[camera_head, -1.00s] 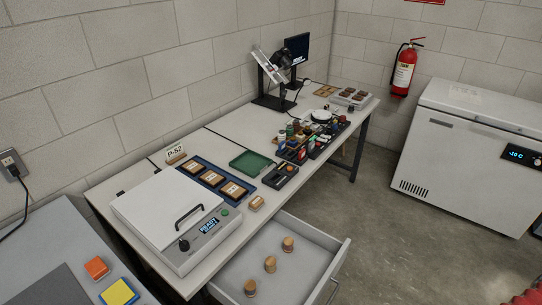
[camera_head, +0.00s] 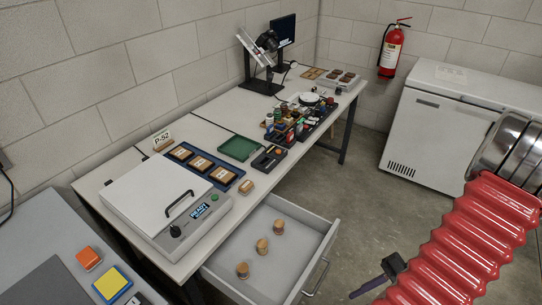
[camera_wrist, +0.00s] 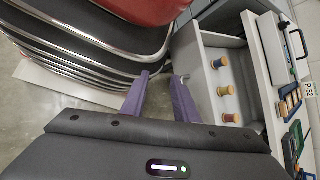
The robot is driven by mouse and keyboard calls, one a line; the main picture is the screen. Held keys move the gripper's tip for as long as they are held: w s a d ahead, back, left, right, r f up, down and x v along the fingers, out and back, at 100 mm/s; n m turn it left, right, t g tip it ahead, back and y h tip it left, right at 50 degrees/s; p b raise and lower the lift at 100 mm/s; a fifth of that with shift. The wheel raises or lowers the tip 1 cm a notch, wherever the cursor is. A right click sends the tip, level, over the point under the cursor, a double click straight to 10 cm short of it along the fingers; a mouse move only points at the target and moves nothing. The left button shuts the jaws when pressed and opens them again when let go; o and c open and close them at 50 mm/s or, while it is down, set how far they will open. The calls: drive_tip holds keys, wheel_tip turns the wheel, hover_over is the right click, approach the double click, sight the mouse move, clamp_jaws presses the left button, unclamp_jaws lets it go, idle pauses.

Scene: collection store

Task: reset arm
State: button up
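My arm with its red ribbed cover fills the right side of the head view. My gripper (camera_wrist: 165,95) shows in the wrist view as two purple fingers standing apart, with nothing between them but floor and my own body behind.
The bench carries a lidded white device (camera_head: 150,195), a blue tray with three framed pieces, a green tray (camera_head: 239,148), a rack of small bottles and a microscope-like stand. A white freezer (camera_head: 440,130) stands right. The drawer juts out beside my gripper.

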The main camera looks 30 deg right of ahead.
drive_tip(key=w+a+r+n+g+h, duration=0.1)
drive_tip(key=w+a+r+n+h, duration=0.25)
drive_tip(key=w+r, duration=0.4)
drive_tip(key=w+a+r+n+g+h, duration=0.25)
drive_tip(key=w+r+h, duration=0.2)
drive_tip(key=r, duration=0.55)
drive_tip(key=w+a+r+n+t, duration=0.1)
drive_tip(key=a+r+n+t, duration=0.2)
drive_tip(key=a+r, duration=0.3)
drive_tip(key=w+a+r+n+t, duration=0.1)
drive_tip(key=a+r+n+t, duration=0.2)
drive_tip(key=a, duration=0.8)
wheel_tip(320, 180, up, 4)
drive_tip(key=shift+a+f+n+h, duration=0.1)
drive_tip(key=shift+a+n+h, duration=0.25)
drive_tip(key=shift+n, duration=0.85)
